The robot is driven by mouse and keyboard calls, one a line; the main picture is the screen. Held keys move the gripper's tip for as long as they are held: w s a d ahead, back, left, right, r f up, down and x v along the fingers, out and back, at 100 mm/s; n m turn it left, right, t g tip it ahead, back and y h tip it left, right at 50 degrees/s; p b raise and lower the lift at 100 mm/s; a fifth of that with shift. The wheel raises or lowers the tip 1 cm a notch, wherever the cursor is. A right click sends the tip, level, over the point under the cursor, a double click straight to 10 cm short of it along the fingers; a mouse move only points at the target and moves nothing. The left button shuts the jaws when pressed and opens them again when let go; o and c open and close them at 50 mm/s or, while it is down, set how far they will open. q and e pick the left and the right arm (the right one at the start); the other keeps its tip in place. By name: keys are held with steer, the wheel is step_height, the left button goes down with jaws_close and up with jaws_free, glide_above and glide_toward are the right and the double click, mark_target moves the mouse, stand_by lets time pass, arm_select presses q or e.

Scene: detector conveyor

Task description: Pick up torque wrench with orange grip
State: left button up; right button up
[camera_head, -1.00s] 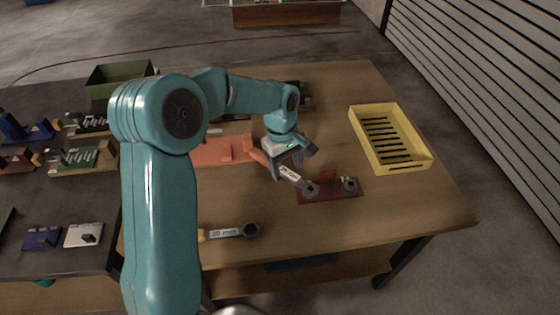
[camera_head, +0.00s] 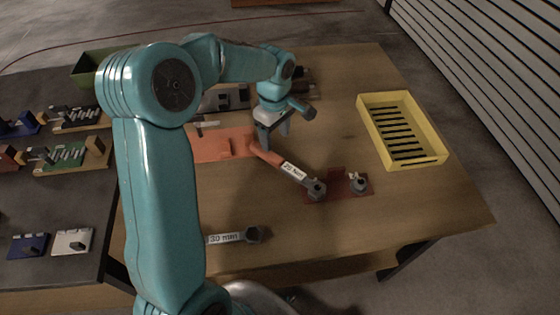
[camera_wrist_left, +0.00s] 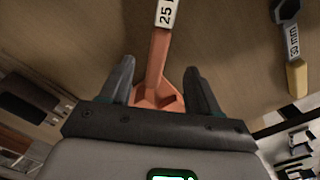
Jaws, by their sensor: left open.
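The torque wrench with orange grip (camera_head: 268,156) lies slantwise on the wooden table, its dark head (camera_head: 317,189) at a red-brown holder (camera_head: 338,184). Its white label reads 25 mm. My left gripper (camera_head: 272,142) is open at the far end of the orange grip. In the left wrist view, the orange grip (camera_wrist_left: 157,55) runs between the two open fingers (camera_wrist_left: 159,66), with a gap on both sides. Whether the fingers are down at grip height is hard to tell. My right gripper is out of view.
A 30 mm wrench (camera_head: 235,237) lies nearer the front; it also shows in the left wrist view (camera_wrist_left: 291,45) with a yellow grip. A yellow slotted crate (camera_head: 376,124) stands at the right. An orange-red plate (camera_head: 207,147) lies left of the gripper. Table between wrenches is clear.

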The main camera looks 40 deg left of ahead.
mark_target(276, 157)
arm_select(q)
steer(key=f, duration=0.3)
steer(key=shift+s+d+f, duration=0.1)
steer(key=shift+d+f, duration=0.1)
steer(key=shift+f, duration=0.1)
steer(key=shift+a+f+p, duration=0.2)
steer(key=shift+f+p, duration=0.3)
steer(key=shift+f, duration=2.25)
steer(key=shift+w, duration=0.2)
jaws_close()
